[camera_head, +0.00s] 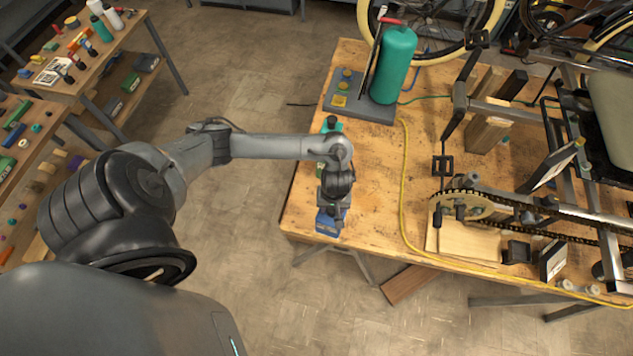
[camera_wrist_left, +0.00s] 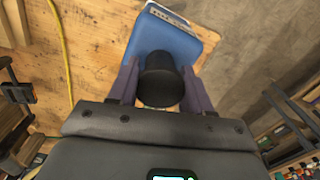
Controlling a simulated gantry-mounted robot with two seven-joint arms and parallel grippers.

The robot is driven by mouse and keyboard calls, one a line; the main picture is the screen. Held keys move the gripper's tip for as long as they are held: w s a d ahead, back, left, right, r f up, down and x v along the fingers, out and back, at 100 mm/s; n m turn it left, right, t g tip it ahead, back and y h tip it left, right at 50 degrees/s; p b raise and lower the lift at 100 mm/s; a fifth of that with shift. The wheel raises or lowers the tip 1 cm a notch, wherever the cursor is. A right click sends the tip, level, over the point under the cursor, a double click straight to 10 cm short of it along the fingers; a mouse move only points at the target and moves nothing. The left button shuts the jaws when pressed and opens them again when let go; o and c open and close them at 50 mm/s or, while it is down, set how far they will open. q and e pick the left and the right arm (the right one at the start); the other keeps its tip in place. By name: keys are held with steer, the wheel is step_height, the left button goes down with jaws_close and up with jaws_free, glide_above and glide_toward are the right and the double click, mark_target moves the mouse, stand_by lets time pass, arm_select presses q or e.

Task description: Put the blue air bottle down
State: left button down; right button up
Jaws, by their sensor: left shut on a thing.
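The blue air bottle (camera_head: 331,222) is at the front left corner of the workbench (camera_head: 370,240) in the head view, partly hidden under my left gripper (camera_head: 335,205). In the left wrist view the blue bottle (camera_wrist_left: 172,42) shows its blue body, a white label at the far end and a black cap toward me. The fingers of my left gripper (camera_wrist_left: 158,85) are shut on it around the black cap. The bottle overlaps the bench edge in both views; I cannot tell whether it touches the wood. My right gripper is not in view.
A teal bottle (camera_head: 331,125) stands behind my left wrist. A large teal cylinder (camera_head: 394,65) stands on a grey base at the back. A yellow hose (camera_head: 404,190) crosses the bench. The trike frame and chain (camera_head: 530,207) fill the right side. Bare wood lies right of the bottle.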

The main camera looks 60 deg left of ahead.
arm_select(q)
steer(key=s+a+f+n, duration=0.1)
steer(key=s+a+f, duration=0.1)
steer(key=s+a, duration=0.3)
steer(key=w+a+f+b, duration=0.5)
steer(key=w+a+f, duration=0.2)
steer(key=a+f, duration=0.2)
steer(key=shift+w+a+f, duration=0.15)
steer(key=shift+a+f, duration=0.2)
steer(key=shift+f, duration=0.65)
steer(key=shift+c, duration=2.4)
jaws_free()
